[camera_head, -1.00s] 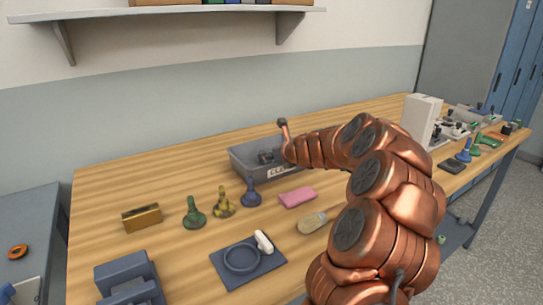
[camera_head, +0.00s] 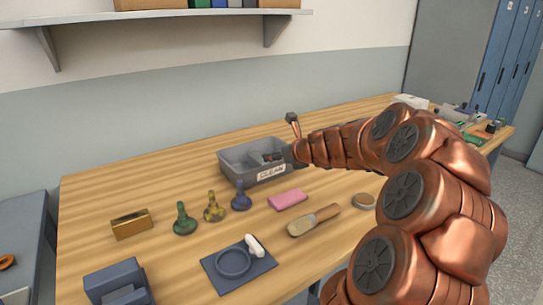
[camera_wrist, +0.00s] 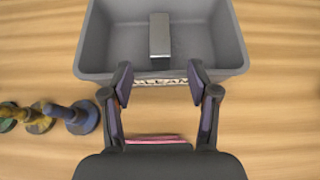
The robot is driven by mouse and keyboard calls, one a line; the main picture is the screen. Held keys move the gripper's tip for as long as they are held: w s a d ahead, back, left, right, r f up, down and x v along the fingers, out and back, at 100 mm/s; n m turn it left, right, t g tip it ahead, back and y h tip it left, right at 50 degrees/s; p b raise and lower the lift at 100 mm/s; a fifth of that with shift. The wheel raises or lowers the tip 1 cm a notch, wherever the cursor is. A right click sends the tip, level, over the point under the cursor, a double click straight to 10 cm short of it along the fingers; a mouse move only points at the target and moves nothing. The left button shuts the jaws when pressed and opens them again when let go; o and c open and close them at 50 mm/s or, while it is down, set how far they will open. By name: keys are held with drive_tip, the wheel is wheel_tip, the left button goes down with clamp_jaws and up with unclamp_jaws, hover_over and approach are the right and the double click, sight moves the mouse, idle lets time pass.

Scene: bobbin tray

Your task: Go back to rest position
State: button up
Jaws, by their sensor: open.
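My gripper (camera_wrist: 161,84) is open and empty in the wrist view, its two fingers apart in front of the near edge of the grey tray (camera_wrist: 88,55). In the head view my arm reaches from the right to the right side of the tray marked CLEAN (camera_head: 235,170); the fingers are hard to make out there. A grey block (camera_wrist: 160,36) lies inside the tray, apart from the fingers. The tray stands flat on the wooden table (camera_head: 110,195).
Green (camera_head: 184,220), yellow (camera_head: 214,208) and blue (camera_head: 241,197) bobbin-like pieces stand left of the tray. A pink block (camera_head: 288,199), brush (camera_head: 313,221), round tin (camera_head: 363,201) and dark mat (camera_head: 262,265) lie in front. A brass block (camera_head: 132,224) is at left.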

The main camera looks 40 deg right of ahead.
drive_tip(key=shift+s+a+r, duration=0.1)
drive_tip(key=shift+s+r, duration=0.15)
drive_tip(key=shift+s, duration=0.2)
idle(0.4)
drive_tip(key=s+a+r+n+g+y+p, duration=0.1)
drive_tip(key=a+n+y+p, duration=0.1)
drive_tip(key=a+n, duration=0.6)
drive_tip(key=s+a+r+n+g+y+p, duration=0.1)
drive_tip(key=a+n+g+y, duration=0.15)
drive_tip(key=a, duration=0.95)
drive_tip(key=s+a+n+g+y+p, duration=0.1)
drive_tip(key=s+a+n+g+p, duration=0.2)
drive_tip(key=s+a+n, duration=0.8)
drive_tip(key=s+a+f+n+g+h+p, duration=0.1)
drive_tip(key=s+a+n+g, duration=0.1)
drive_tip(key=s+a+n, duration=0.3)
drive_tip(key=s+f+n+g+h+p, duration=0.1)
drive_tip(key=s+f+n+g, duration=0.15)
drive_tip(key=s, duration=0.45)
drive_tip(key=s+d+n+g+h+p, duration=0.2)
drive_tip(key=s+n, duration=0.5)
drive_tip(key=s, duration=0.4)
drive_tip(key=shift+s+d+r+n+g+h, duration=0.3)
drive_tip(key=shift+s+d+r+g+h, duration=0.15)
drive_tip(key=shift+d, duration=0.55)
